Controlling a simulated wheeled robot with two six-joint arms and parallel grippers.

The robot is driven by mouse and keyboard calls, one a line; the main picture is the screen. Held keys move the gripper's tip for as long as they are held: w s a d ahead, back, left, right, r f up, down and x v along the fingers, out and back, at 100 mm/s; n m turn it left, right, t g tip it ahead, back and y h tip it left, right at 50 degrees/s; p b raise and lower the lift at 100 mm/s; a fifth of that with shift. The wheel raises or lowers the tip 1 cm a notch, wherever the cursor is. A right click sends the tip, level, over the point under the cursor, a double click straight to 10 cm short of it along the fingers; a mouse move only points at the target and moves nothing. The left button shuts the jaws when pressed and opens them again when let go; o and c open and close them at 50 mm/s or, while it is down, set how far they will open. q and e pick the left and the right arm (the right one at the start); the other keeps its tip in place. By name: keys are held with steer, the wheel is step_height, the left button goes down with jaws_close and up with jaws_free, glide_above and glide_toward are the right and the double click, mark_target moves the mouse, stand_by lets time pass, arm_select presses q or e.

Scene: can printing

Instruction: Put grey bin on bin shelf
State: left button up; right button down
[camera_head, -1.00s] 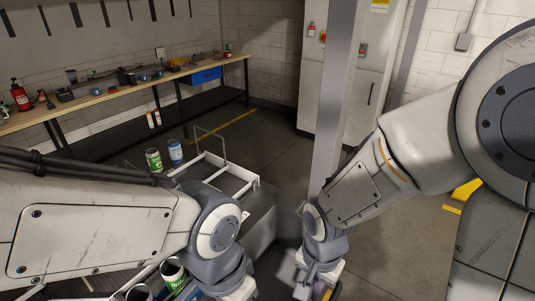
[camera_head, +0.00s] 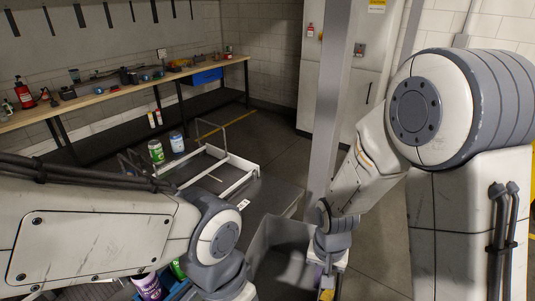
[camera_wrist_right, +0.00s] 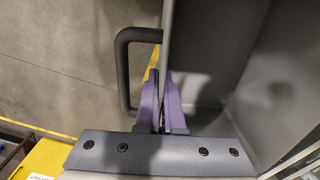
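The grey bin (camera_head: 285,235) is open-topped and shows at the lower middle of the head view, between my two wrists. Its inside looks empty where it shows, and its lower part is cut off. In the right wrist view, the purple fingers of my right gripper (camera_wrist_right: 163,100) are shut with one on each side of the bin wall (camera_wrist_right: 215,50), beside a dark handle. My right wrist also shows in the head view, with the gripper (camera_head: 326,286) at the bin's right side. My left gripper's fingers lie below the frame. I cannot tell which structure is the bin shelf.
A white-framed rack (camera_head: 240,161) with a dark flat surface stands behind the bin. A green can (camera_head: 156,152) and a blue-white can (camera_head: 177,143) stand near it. A purple can (camera_head: 147,286) is at the bottom left. A grey post (camera_head: 325,100) rises close behind my right wrist.

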steer(key=w+d+f+n+b, duration=0.2)
steer(key=d+f, duration=0.1)
steer(key=f, duration=0.3)
steer(key=w+d+f+n+b, duration=0.2)
steer(key=w+d+f, duration=0.1)
steer(key=f, duration=0.3)
